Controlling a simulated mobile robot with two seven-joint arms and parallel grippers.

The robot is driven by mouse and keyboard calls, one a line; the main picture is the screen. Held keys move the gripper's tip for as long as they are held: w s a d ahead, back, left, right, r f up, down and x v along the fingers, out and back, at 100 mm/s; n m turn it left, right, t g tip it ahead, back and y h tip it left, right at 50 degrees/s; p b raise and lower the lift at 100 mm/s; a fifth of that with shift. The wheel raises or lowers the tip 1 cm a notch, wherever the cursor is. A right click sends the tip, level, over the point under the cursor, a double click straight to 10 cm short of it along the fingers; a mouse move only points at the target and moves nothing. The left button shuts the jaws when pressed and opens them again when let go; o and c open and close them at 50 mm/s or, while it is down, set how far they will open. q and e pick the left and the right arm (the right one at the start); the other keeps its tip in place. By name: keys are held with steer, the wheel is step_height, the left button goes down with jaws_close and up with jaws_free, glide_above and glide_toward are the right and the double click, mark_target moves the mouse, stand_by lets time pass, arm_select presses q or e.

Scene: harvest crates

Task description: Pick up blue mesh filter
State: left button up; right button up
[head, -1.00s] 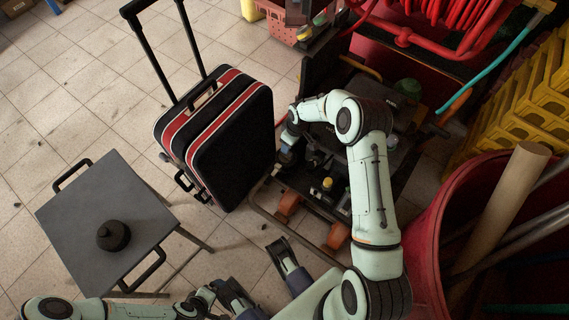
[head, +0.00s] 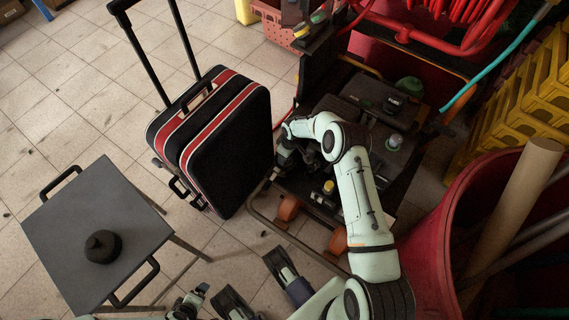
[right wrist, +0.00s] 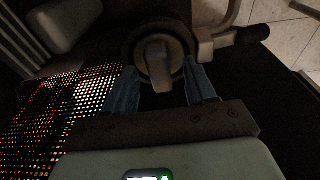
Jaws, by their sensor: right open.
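I cannot make out a blue mesh filter for certain in either view. In the right wrist view my right gripper (right wrist: 160,72) is open, with its blue fingers on either side of a round dark piece with a grey knob (right wrist: 157,62). I cannot tell whether the fingers touch it. In the head view my right arm reaches over the dark cart (head: 385,175), and its gripper, at the cart's left side, is small and dark.
A perforated mesh panel (right wrist: 60,105) lies left of the fingers. A yellow-capped item (head: 328,188) and a green object (head: 409,87) are on the cart. A black suitcase (head: 228,150) stands to its left, a red barrel (head: 455,215) to its right.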

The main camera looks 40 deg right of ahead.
steer(key=shift+w+f, duration=0.1)
steer(key=shift+f, duration=0.4)
jaws_close()
steer(key=shift+r, duration=0.15)
